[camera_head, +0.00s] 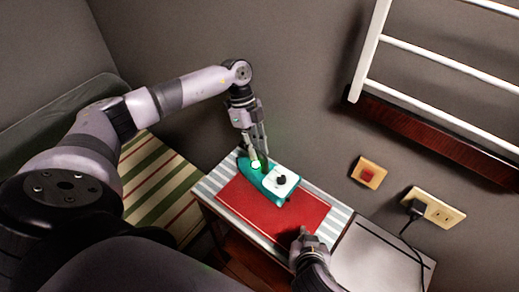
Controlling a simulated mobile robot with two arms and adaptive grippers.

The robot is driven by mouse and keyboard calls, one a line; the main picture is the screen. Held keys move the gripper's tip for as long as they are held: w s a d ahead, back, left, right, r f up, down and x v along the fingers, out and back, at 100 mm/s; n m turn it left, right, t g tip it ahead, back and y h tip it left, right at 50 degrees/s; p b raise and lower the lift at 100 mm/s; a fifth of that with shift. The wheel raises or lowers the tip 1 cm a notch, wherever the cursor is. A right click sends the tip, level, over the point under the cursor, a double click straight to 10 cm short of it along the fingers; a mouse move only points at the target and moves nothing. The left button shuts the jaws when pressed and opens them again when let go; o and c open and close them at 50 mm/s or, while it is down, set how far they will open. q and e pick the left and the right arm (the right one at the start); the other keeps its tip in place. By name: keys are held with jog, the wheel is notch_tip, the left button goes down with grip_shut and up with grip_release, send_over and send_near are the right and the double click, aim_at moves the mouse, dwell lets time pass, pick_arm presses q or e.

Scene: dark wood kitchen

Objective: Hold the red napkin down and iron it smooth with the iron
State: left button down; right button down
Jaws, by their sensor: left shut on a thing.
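The red napkin (262,212) lies flat on a small table with a striped top (215,183). The green and white iron (285,183) rests over the far edge of the napkin. My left gripper (257,158) reaches down from above and is shut on the iron at its left part, hiding some of it. My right gripper (303,236) is low at the near right edge of the napkin, with its fingertips at or on the cloth. Its fingers are small and dark, so I cannot tell whether they are open or shut.
A pale flat-topped surface (378,262) stands right of the table. A red switch (368,173) and a socket with a black plug (417,208) are on the wall. A white rack (430,60) hangs above. A striped cushioned seat (155,190) is at the left.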

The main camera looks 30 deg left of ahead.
jog(key=shift+f, duration=0.15)
pick_arm(q)
jog(key=shift+s+d, duration=0.15)
jog(key=shift+d, duration=0.55)
pick_arm(e)
jog(key=shift+s, duration=0.1)
pick_arm(q)
jog(key=shift+d+r, duration=0.15)
jog(key=shift+d, duration=1.65)
jog(key=shift+a+f, duration=0.2)
jog(key=shift+a, duration=1.65)
pick_arm(e)
jog(key=shift+d, duration=0.1)
pick_arm(q)
jog(key=shift+r, duration=2.6)
